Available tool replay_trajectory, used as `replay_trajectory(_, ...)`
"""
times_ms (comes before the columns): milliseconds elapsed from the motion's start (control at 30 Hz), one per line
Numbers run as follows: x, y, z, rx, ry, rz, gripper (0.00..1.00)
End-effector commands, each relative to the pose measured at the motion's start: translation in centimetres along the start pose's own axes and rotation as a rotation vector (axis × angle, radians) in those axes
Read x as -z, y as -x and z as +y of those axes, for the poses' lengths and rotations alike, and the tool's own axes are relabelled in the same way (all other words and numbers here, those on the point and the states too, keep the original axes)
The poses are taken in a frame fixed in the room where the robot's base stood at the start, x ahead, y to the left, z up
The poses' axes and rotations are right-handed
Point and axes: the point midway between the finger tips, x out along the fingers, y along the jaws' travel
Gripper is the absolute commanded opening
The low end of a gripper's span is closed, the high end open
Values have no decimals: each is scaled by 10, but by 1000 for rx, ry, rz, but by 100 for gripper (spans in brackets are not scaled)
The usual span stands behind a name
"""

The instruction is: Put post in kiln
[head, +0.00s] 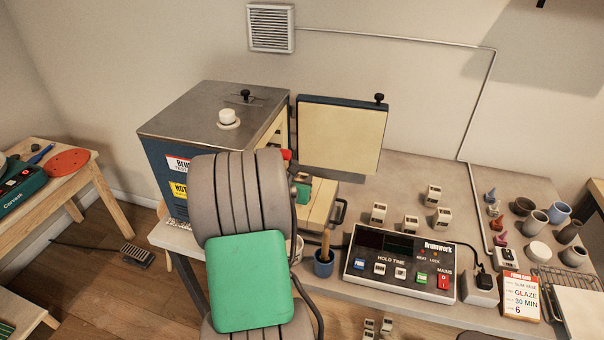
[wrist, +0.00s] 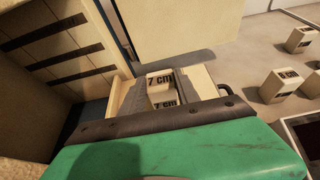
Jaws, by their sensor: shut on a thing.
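The kiln (head: 215,120) is a blue box with a grey metal top, and its door (head: 340,135) stands open to the right. In the wrist view the pale slotted kiln wall (wrist: 55,45) is at the left. My gripper (wrist: 165,95) is shut on a small pale post (wrist: 160,78) marked "7 cm", at the kiln's open front, over or beside a cream ledge (head: 322,207) with a dark handle. In the head view my arm hides much of the kiln front and the held post. I cannot tell whether the post touches anything beneath.
Several other pale posts (head: 411,224) stand on the table right of the kiln. A control box (head: 400,265) and a blue cup holding a tool (head: 324,262) are in front. Small pots (head: 535,222) and a glaze card (head: 520,296) are at the far right.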

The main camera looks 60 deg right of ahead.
Motion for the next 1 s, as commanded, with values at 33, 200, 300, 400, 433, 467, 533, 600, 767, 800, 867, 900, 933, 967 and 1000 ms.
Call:
replay_trajectory(33,-7,-10,-2,4,-1,-1,0)
replay_trajectory(200,-9,-20,0,1,1,0,0)
replay_trajectory(300,-7,-20,0,0,0,-2,0)
replay_trajectory(400,-7,-20,0,0,0,-1,0)
replay_trajectory(433,-6,-21,0,0,0,-1,0)
replay_trajectory(467,-5,-21,0,0,0,-1,0)
replay_trajectory(533,-4,-21,0,0,0,0,40)
replay_trajectory(600,-4,-21,0,0,0,0,46)
replay_trajectory(767,-4,-21,0,1,1,0,59)
replay_trajectory(800,-4,-21,0,1,1,0,60)
replay_trajectory(867,-4,-21,0,1,1,0,60)
replay_trajectory(900,-4,-21,0,1,1,0,60)
replay_trajectory(933,-4,-21,0,1,1,0,60)
replay_trajectory(967,-4,-21,0,1,1,0,60)
replay_trajectory(1000,-5,-21,0,1,0,0,60)
